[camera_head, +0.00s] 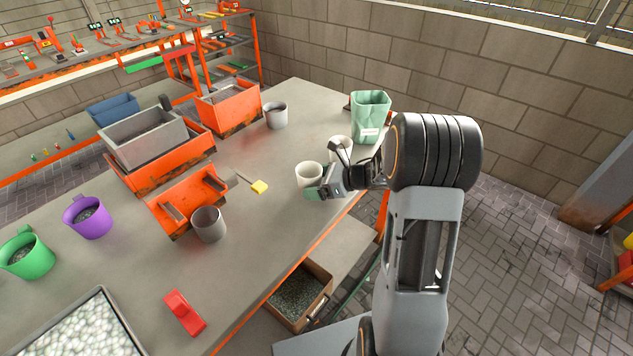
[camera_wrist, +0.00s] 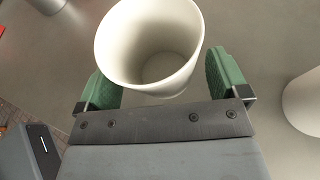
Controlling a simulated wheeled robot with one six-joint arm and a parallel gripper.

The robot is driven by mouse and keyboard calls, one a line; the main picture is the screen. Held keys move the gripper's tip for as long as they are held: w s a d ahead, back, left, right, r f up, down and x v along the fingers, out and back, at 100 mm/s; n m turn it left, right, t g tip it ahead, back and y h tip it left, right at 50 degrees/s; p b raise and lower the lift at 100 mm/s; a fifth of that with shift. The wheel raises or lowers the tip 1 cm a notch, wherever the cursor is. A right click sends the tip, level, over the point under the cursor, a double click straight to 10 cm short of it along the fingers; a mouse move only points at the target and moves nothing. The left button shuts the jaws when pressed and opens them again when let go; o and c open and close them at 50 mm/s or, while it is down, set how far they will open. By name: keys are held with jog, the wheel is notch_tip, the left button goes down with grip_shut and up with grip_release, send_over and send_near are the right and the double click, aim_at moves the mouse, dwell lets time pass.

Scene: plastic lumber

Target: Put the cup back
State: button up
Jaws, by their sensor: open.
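A white cup (camera_head: 308,175) stands upright on the grey table near its right edge. In the wrist view the same cup (camera_wrist: 150,45) looks empty and sits between and slightly ahead of the two green finger pads. My gripper (camera_head: 322,183) is open around the near side of this cup; it also shows in the wrist view (camera_wrist: 163,78). Whether the pads touch the cup is unclear. A second white cup (camera_head: 340,146) stands behind, partly hidden by my wrist. A white rounded thing (camera_wrist: 303,102), likely that cup, shows at the wrist view's right edge.
A pale green container (camera_head: 369,116) stands at the table's far right corner. Grey cups (camera_head: 276,115) (camera_head: 208,224), a yellow-ended tool (camera_head: 259,187) and orange bins (camera_head: 229,106) stand to the left. A red block (camera_head: 184,313) lies near the front.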

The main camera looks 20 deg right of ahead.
jog(key=b+v, duration=0.1)
jog(key=v, duration=0.9)
jog(key=shift+s+d, duration=0.15)
jog(key=shift+d, duration=0.1)
jog(key=shift+s+d+r, duration=0.15)
jog(key=shift+d+r, duration=0.1)
jog(key=shift+d, duration=0.05)
jog(key=w+r+m+t+h, duration=0.1)
jog(key=r+m+t+h, duration=0.2)
jog(key=m, duration=0.6)
jog(key=w+d+r+m+h, duration=0.1)
jog(key=r+m+h, duration=0.1)
jog(key=m+h, duration=0.55)
jog(key=w+r+m+t+h, duration=0.2)
jog(key=r+m+h, duration=0.1)
jog(key=m, duration=0.7)
jog(key=s+a+f+m+g+y, duration=0.1)
jog(key=s+a+f+m+g, duration=0.2)
jog(key=s+m, duration=0.6)
jog(key=s+a+f+m+g+y, duration=0.1)
jog(key=s+a+f+m+g, duration=0.2)
jog(key=s+a+m+g, duration=0.3)
jog(key=s+a+m, duration=0.2)
jog(key=s+m, duration=0.2)
jog(key=m, duration=0.1)
jog(key=shift+a+f+y, duration=0.1)
jog(key=shift+f+y, duration=0.05)
jog(key=shift+y, duration=0.1)
